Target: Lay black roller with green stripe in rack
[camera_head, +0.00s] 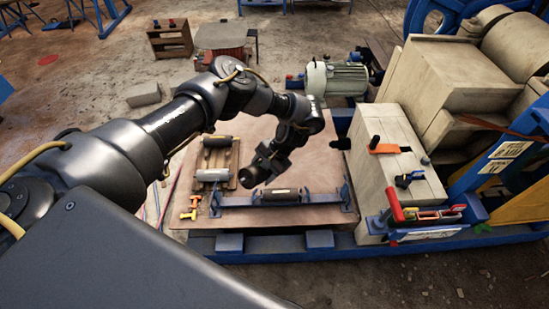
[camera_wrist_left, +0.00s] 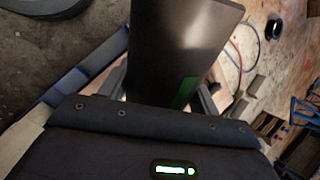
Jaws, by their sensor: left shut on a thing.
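My left gripper (camera_head: 266,162) is above the plate and shut on a black roller (camera_head: 253,176), held just behind and above the left part of the blue rack (camera_head: 238,202). In the left wrist view the roller (camera_wrist_left: 182,40) fills the space between the fingers (camera_wrist_left: 160,98), and its green stripe (camera_wrist_left: 185,92) shows near the gripper. Another dark roller (camera_head: 281,196) with a pale label lies in the middle of the rack. My right gripper is not in view.
A wooden pallet (camera_head: 229,183) to the left holds a dark roller (camera_head: 217,141) and a grey roller (camera_head: 212,175). Yellow and orange pieces (camera_head: 190,209) lie left of the rack. The crusher's pale housing (camera_head: 400,175) stands right. The brown plate (camera_head: 320,160) is bare behind the rack.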

